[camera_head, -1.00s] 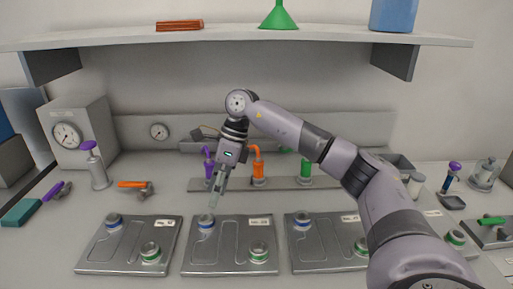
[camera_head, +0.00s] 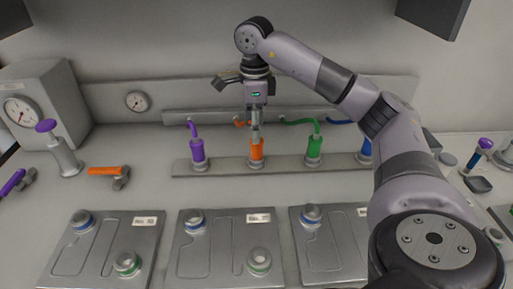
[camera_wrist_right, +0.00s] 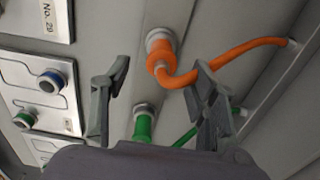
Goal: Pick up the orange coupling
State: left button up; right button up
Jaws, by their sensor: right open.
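The orange coupling (camera_head: 256,151) stands upright on a grey rail between the purple and green ones. In the right wrist view the orange coupling (camera_wrist_right: 160,52) has its orange hose curving off to the right. My right gripper (camera_head: 256,118) points down just above it, with the hose behind. In the wrist view the right gripper (camera_wrist_right: 160,76) is open, with one finger on each side of the coupling's line and nothing between held. Whether a finger touches the hose cannot be told. My left gripper is not in view.
A purple coupling (camera_head: 197,151) and a green coupling (camera_head: 313,149) stand on either side, with a blue coupling (camera_head: 364,149) farther right. Metal plates with ringed ports (camera_head: 225,224) lie in front. An orange-handled valve (camera_head: 105,171) lies at the left.

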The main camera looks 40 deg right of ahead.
aim_at(257, 149)
jog(key=f, duration=0.5)
jog(key=shift+d+f+p, duration=0.35)
jog(key=shift+f, duration=0.05)
jog(key=shift+c, duration=0.5)
grip_shut()
